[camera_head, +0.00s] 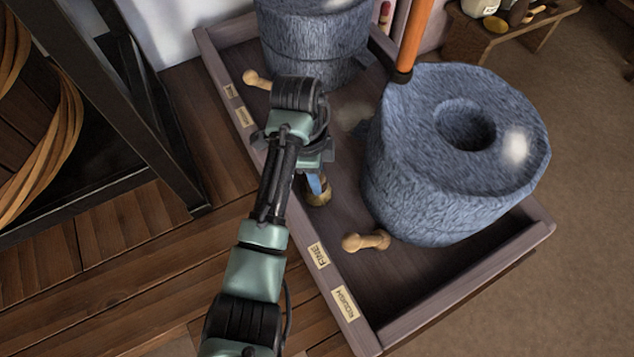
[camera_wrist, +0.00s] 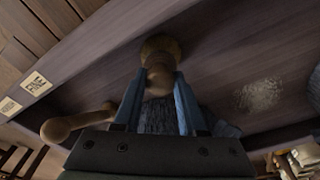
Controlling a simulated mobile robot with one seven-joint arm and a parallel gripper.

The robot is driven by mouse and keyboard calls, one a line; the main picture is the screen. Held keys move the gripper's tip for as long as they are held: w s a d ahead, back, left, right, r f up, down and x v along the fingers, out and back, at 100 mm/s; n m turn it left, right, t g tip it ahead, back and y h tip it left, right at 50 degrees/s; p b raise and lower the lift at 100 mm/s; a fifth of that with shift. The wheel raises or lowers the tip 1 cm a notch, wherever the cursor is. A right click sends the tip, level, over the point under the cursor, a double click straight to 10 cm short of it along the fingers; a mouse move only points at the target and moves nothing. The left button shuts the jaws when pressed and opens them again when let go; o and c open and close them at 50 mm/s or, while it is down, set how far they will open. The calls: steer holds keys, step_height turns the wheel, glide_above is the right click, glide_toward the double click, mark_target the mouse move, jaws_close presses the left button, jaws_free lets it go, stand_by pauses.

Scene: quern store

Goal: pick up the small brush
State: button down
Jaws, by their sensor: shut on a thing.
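My gripper (camera_head: 317,183) is shut on the small brush (camera_head: 319,194), inside the wooden tray (camera_head: 336,268). The fingers and the gripper body hide part of the brush. I cannot tell whether the brush touches the tray floor.
A large grey quern stone (camera_head: 455,165) with an orange handle (camera_head: 414,38) stands close right. Another quern (camera_head: 312,40) stands behind. Wooden pegs lie near the front (camera_head: 365,241) and back (camera_head: 257,79). The tray's raised rim runs along the left.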

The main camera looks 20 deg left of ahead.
step_height(320, 180, up, 10)
steer(key=p, duration=0.4)
